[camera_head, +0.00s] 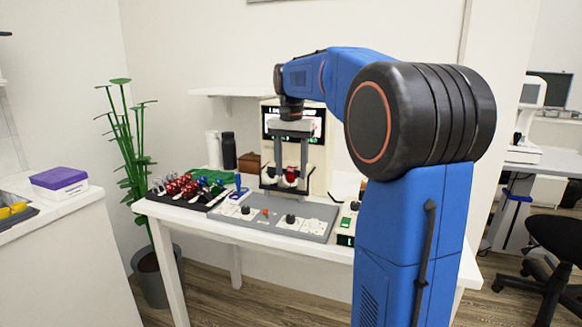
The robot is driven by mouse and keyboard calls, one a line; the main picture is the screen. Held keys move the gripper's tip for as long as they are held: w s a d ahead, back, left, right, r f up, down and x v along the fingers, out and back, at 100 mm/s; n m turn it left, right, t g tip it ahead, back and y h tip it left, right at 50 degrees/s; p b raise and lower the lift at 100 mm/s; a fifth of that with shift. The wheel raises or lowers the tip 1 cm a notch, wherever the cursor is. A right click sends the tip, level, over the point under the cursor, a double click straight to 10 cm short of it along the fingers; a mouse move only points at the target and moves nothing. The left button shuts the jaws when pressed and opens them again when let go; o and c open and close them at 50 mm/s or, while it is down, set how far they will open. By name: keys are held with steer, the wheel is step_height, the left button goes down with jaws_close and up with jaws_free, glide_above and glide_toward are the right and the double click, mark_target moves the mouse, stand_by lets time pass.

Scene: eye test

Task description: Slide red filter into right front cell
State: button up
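My gripper (291,180) points down in front of the eye-test machine, above the back edge of the grey panel. Its two fingers stand apart. A small red piece (291,173), perhaps the red filter, shows between the fingertips with dark parts around it. I cannot tell whether the fingers touch it or whether it stands behind them. The grey panel (322,213) lies at the front of the white table and bears dark knobs and a small red spot. Its cells are too small to make out, so I cannot tell the right front cell.
A black rack (190,201) with several red and white pieces stands left of the panel. A green cloth (212,176), a blue item (238,187) and a dark bottle (229,151) are near. A small device (347,224) with a green display stands right. The machine (320,160) rises behind.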

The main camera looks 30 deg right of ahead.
steer(key=shift+r, duration=0.15)
step_height(320, 180, up, 17)
stand_by(0.7)
stand_by(0.4)
